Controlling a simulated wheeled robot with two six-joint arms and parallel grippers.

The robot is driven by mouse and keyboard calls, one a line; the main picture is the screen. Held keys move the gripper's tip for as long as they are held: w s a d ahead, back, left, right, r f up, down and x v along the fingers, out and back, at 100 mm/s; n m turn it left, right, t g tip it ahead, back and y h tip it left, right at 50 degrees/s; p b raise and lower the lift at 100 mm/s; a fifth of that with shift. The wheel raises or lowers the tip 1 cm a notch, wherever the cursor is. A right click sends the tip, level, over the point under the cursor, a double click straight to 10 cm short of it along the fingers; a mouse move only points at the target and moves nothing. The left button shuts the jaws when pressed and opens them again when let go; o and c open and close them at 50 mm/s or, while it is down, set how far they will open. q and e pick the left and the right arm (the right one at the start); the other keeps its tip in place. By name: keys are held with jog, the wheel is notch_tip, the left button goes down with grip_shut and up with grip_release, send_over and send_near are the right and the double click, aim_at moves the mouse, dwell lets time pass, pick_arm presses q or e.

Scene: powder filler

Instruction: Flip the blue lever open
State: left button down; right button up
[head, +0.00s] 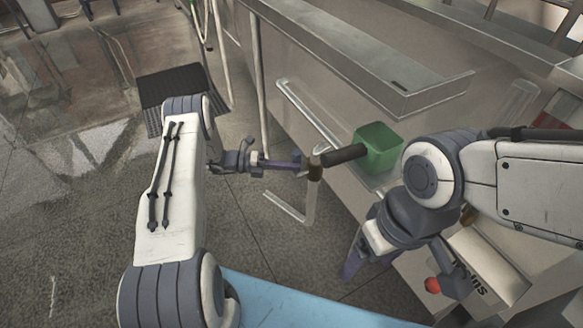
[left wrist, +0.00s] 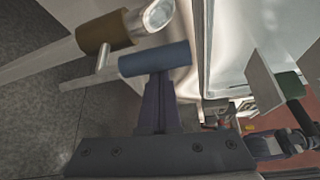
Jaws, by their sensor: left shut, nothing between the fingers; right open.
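The blue lever (left wrist: 154,59) is a short blue cylinder in the left wrist view, beside a brown collar (left wrist: 103,32) on a metal pipe. My left gripper (left wrist: 158,78) is shut and empty, with its fingertips right at the lever's lower side; I cannot tell whether they touch. In the head view my left gripper (head: 298,164) points right at the brown collar (head: 315,169), and the lever is hard to make out there. My right gripper (head: 398,280) is open and empty at the lower right, apart from the lever.
A green container (head: 379,142) stands on the machine just beyond a dark cylindrical handle (head: 344,155). The steel machine (head: 330,55) fills the upper right, with a bent metal pipe below the collar. A red knob (head: 432,285) sits near my right gripper. Floor is free to the left.

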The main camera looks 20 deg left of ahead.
aim_at(295, 174)
dwell(0.4)
pick_arm(q)
jog(key=s+a+p, duration=0.3)
jog(key=s+a, duration=0.3)
jog(key=a, duration=0.1)
jog(key=shift+a, duration=0.3)
dwell(0.4)
